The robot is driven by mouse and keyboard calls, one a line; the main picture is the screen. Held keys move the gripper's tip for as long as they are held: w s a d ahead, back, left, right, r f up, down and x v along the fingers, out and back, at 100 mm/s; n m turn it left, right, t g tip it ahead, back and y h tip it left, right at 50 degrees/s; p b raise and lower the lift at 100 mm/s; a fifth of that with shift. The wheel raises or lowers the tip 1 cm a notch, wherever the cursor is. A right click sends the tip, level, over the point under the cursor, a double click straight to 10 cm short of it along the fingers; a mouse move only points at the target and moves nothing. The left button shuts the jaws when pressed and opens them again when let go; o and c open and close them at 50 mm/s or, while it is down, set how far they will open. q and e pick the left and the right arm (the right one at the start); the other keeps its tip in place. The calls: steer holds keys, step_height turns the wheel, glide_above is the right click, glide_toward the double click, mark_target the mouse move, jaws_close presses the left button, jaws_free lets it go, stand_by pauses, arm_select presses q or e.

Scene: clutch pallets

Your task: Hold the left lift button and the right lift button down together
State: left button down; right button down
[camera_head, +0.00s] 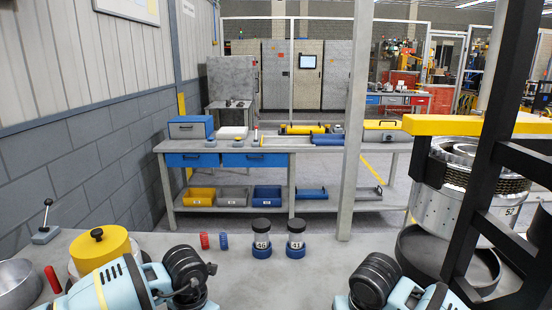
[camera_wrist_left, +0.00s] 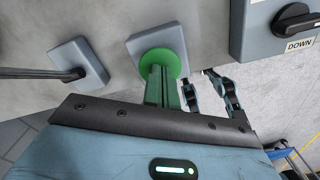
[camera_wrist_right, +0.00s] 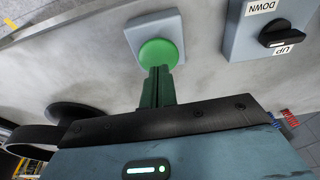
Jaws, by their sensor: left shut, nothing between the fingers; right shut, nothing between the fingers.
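In the left wrist view, a round green lift button (camera_wrist_left: 169,62) sits on a square grey housing (camera_wrist_left: 150,41). My left gripper (camera_wrist_left: 157,72) is shut and empty, its fingertips at the button and covering part of it. In the right wrist view, the other round green lift button (camera_wrist_right: 158,52) sits on a similar grey housing (camera_wrist_right: 151,27). My right gripper (camera_wrist_right: 158,72) is shut and empty, with its fingertips at that button's lower edge. Both tips look in contact, but how far either button is pressed I cannot tell. Neither button shows in the head view.
A grey selector box with a black knob (camera_wrist_right: 275,38) and UP and DOWN labels is beside the right button. A lever base (camera_wrist_left: 75,60) is left of the left button. The head view shows a yellow-lidded pot (camera_head: 100,247), two jars (camera_head: 296,238) and a black stand (camera_head: 492,150).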

arm_select(q)
steer(key=shift+f, duration=0.55)
steer(key=shift+s+f, duration=0.1)
steer(key=shift+f, duration=0.05)
stand_by(0.4)
